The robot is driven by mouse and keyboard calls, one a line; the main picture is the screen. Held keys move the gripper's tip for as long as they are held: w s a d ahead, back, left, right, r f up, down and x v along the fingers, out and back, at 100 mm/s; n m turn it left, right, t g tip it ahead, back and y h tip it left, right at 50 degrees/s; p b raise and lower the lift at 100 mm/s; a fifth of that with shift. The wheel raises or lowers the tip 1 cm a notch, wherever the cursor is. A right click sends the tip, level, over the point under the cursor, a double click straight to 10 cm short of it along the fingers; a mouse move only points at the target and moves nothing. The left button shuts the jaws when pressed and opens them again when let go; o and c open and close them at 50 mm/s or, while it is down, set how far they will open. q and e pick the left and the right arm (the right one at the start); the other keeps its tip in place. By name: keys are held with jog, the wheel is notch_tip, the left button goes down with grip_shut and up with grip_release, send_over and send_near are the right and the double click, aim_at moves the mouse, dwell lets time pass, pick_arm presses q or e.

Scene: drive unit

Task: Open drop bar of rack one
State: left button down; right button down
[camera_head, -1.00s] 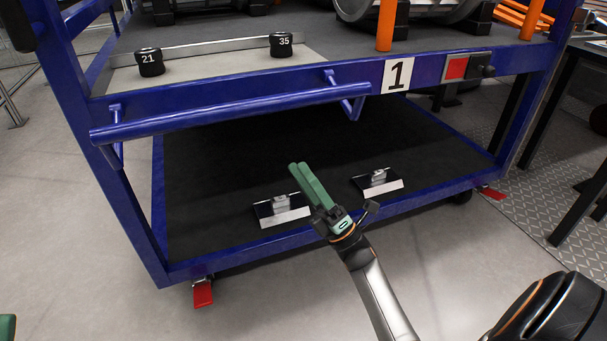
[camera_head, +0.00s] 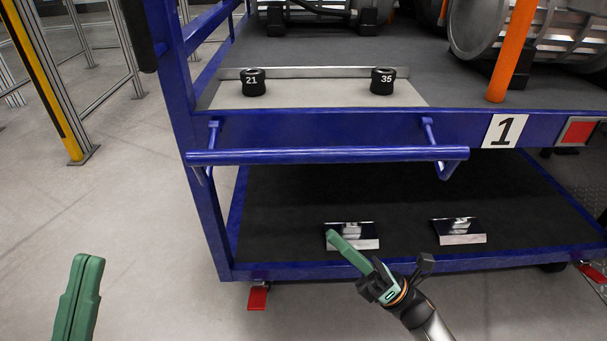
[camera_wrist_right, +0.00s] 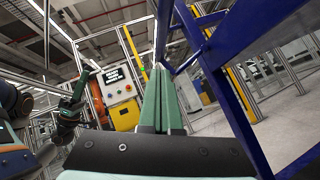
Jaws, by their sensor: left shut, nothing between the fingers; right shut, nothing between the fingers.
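Rack one is the blue rack marked with a "1" plate (camera_head: 505,131). Its blue drop bar (camera_head: 330,155) runs level across the front, held out on short brackets below the upper deck edge. A red latch plate (camera_head: 580,131) sits on the frame right of the number. My right gripper (camera_head: 333,238) is shut and empty, below the bar and apart from it, in front of the lower shelf; its green fingers also fill the middle of the right wrist view (camera_wrist_right: 160,95). My left gripper (camera_head: 88,262) is shut and empty at the bottom left, left of the rack, pointing up.
Black weights marked 21 (camera_head: 253,82) and 35 (camera_head: 382,81) stand on the upper deck. Two metal blocks (camera_head: 356,240) (camera_head: 460,232) lie on the dark lower shelf. A yellow post (camera_head: 50,90) and fence stand at left. The floor left of the rack is clear.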

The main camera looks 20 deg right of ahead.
jog(key=d+r+x, duration=0.1)
jog(key=d+x, duration=0.1)
jog(key=x, duration=1)
jog(key=shift+w+r, duration=0.3)
jog(key=shift+r, duration=0.3)
jog(key=shift+a, duration=0.1)
